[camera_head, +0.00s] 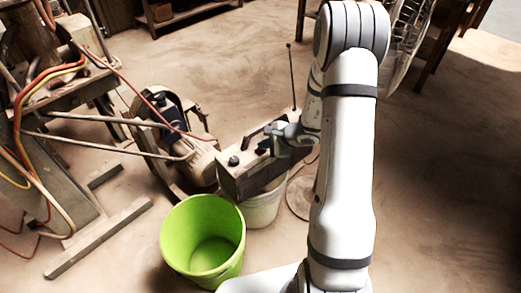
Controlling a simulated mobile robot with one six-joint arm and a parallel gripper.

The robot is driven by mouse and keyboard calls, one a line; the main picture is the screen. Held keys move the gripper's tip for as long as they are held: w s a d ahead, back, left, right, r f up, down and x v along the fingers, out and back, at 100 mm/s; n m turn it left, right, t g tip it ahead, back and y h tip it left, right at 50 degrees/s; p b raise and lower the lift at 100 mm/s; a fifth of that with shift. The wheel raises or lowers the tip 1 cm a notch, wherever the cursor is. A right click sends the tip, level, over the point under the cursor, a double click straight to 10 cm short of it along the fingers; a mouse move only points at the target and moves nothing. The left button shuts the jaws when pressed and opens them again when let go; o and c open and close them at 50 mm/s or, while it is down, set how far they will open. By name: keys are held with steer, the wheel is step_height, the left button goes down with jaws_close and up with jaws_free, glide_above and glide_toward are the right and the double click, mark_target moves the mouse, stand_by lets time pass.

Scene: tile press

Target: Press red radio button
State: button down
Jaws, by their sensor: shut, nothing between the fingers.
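The radio (246,178) is a grey-brown box with a carrying handle and a thin upright antenna (292,78). It rests on a whitish bucket (264,208). A dark round knob (233,160) stands on its top at the left. My gripper (272,141) is shut and empty, at the radio's top near the handle, and points left. A small dark, slightly reddish spot shows beside the fingertips. I cannot tell whether it is the red button, or whether the fingers touch the radio. My white arm hides the area to the right.
A green bucket (205,238) stands in front of the radio. A motor with a wheel (185,150) sits close on its left, with machinery, cables and rods further left. A metal fan (408,35) stands behind my arm. The floor at right is clear.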

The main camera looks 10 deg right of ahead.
mark_target(264, 151)
steer(key=shift+f+b, duration=0.4)
steer(key=shift+b, duration=0.1)
steer(key=shift+r, duration=0.45)
steer(key=shift+r+p, duration=2)
steer(key=shift+r, duration=1.05)
